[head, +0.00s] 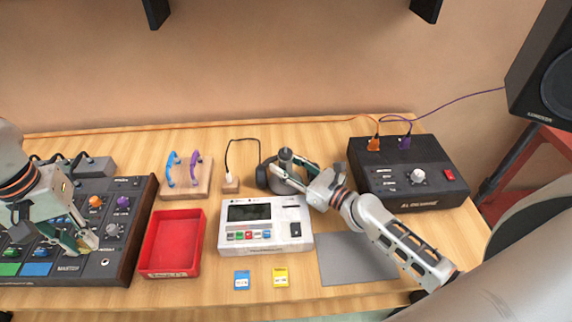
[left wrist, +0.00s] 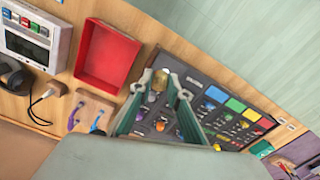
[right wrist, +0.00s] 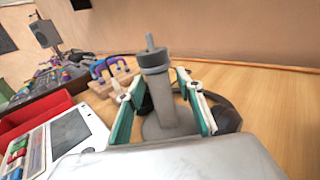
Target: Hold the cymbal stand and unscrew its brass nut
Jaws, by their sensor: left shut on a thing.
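The grey cymbal stand (head: 286,163) stands upright on the table behind the white sampler, with a wide collar and a thin bare rod on top. It also shows in the right wrist view (right wrist: 160,85). My right gripper (head: 291,176) is open, with its fingers on either side of the stand's post and small gaps visible. My left gripper (head: 84,246) is over the mixer at the far left, away from the stand. It is shut on the brass nut (left wrist: 158,81), which shows between its fingertips in the left wrist view.
The red tray (head: 148,271) is empty, between the mixer (head: 121,232) and the white sampler (head: 266,246). Dark headphones (head: 262,177) lie by the stand. A wooden block with blue and purple clips (head: 187,190), a black box (head: 440,172) and a grey mat (head: 350,270) are nearby.

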